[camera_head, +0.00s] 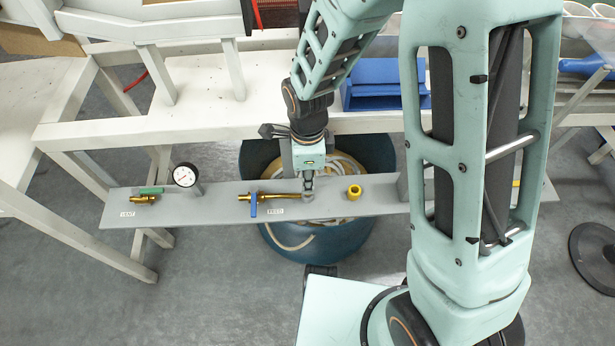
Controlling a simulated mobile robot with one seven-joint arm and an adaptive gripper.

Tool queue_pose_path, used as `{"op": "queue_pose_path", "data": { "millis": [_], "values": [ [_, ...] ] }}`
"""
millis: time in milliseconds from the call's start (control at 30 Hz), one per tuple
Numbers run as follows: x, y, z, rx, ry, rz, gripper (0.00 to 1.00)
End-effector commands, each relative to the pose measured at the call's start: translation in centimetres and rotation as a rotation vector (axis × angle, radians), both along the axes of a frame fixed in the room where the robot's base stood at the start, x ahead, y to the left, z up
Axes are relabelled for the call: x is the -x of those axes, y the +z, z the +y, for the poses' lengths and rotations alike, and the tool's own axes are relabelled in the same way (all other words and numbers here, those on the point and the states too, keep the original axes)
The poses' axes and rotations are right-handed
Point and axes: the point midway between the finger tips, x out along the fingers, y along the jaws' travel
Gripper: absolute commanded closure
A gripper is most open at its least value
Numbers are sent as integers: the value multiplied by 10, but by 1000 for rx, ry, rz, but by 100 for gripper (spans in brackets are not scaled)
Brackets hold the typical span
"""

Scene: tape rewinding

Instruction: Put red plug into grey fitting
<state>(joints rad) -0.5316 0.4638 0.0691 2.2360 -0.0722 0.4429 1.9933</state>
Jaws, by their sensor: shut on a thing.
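My gripper (308,177) points down over the grey shelf board (225,206), right of the middle of its bare stretch. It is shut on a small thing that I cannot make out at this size. A small grey fitting (307,196) shows just below the fingertips, at the right end of a brass pipe (283,194). I cannot tell whether the held thing touches this fitting. I see no clearly red plug; if it is between the fingers, they hide it.
A yellow fitting (354,191) stands close on the right. A blue tub (350,236) is below the board; a white bench (215,118) is behind.

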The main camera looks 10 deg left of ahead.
Motion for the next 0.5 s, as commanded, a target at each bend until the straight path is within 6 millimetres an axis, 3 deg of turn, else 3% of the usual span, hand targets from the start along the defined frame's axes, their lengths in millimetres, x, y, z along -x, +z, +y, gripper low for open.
{"op": "queue_pose_path", "data": {
  "millis": [500],
  "values": [
    [0, -11, 0, 0, 1, 0, 100]
  ]
}}
